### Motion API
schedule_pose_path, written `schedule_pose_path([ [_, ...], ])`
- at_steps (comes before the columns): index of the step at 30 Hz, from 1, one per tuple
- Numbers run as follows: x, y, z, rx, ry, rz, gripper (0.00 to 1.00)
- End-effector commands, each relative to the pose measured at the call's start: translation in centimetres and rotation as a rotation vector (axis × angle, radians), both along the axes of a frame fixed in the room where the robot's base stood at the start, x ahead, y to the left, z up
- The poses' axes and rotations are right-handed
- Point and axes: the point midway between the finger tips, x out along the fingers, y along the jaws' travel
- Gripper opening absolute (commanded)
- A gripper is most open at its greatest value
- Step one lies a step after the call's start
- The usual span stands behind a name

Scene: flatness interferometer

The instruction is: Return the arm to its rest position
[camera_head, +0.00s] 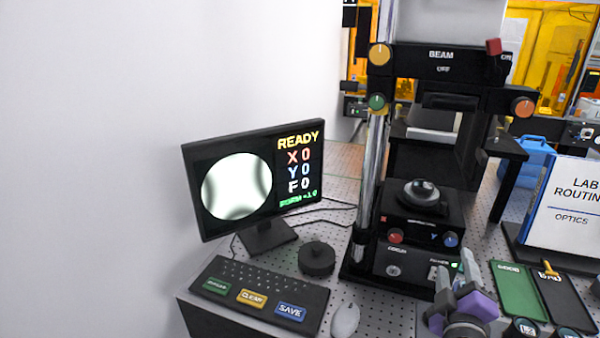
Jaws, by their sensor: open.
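My gripper (457,288) is at the lower right of the head view, in front of the black interferometer stand (399,227). Its grey fingers point up and are open, with nothing seen between them. A purple part of my gripper shows at its right. The rest of my arm is cut off by the bottom edge. The interferometer's base carries a red knob (396,236) and a blue knob (451,240). A round dark stage with a glassy piece (424,187) sits above them.
A monitor (250,183) reading READY stands at the left, with a keyboard (262,293), mouse (345,320) and black puck (317,259) before it. Green (519,290) and black (566,300) trays lie right of my gripper. A LAB ROUTINE sign (567,210) stands behind them.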

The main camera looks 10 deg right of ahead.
Motion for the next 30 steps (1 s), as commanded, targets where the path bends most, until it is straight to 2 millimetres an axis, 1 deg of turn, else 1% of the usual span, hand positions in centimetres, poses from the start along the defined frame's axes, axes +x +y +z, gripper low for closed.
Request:
schedule_pose_path([
  [8,0.1,0.1,0.2,0.012,-0.019,0.007,0.50],
  [10,0.4,0.7,1.0,0.039,-0.070,0.036,0.50],
  [12,0.6,1.8,2.6,0.085,-0.153,0.088,0.50],
  [14,-0.2,3.4,2.7,0.147,-0.213,0.146,0.50],
  [17,-1.8,5.8,1.8,0.240,-0.267,0.222,0.50],
  [20,-3.9,8.1,0.6,0.333,-0.303,0.287,0.50],
  [23,-6.5,10.5,-0.8,0.437,-0.328,0.347,0.50],
  [26,-9.7,12.9,-2.3,0.551,-0.343,0.398,0.50],
  [27,-11.0,13.7,-2.8,0.597,-0.347,0.414,0.50],
  [29,-13.0,14.9,-3.5,0.663,-0.351,0.434,0.50],
  [30,-14.4,15.6,-3.9,0.706,-0.351,0.445,0.50],
])
